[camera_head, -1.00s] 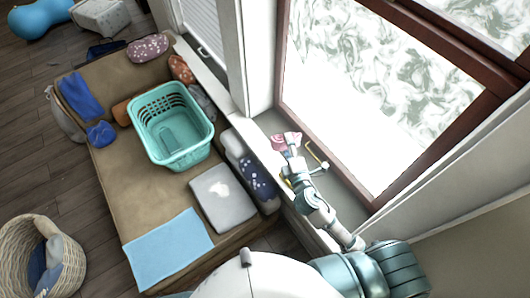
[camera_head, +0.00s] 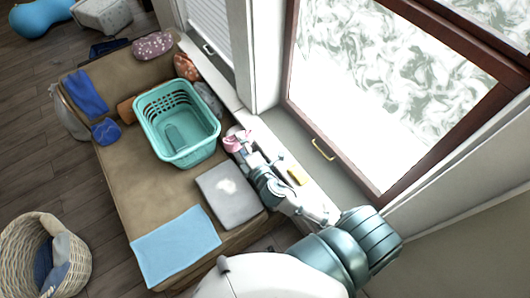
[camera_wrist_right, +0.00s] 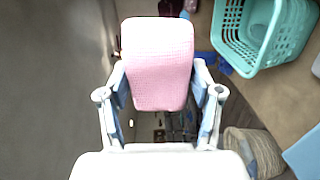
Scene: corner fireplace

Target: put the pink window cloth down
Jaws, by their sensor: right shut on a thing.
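The pink window cloth (camera_wrist_right: 158,65) is a folded pink pad held between the fingers of my right gripper (camera_wrist_right: 160,95) in the right wrist view. In the head view the pink cloth (camera_head: 237,141) shows small at the tip of my right gripper (camera_head: 243,148). The gripper is over the right side of the couch (camera_head: 125,185), next to the teal basket (camera_head: 175,150) and above the grey cushion (camera_head: 228,195). Whether the cloth touches anything below is unclear. My left gripper is not in view.
A light blue cloth (camera_head: 175,245) lies flat on the couch's near end. A yellow item (camera_head: 298,175) lies on the window ledge beside my right arm. A wicker basket (camera_head: 80,265) stands on the floor at left. Bare couch seat shows left of the grey cushion.

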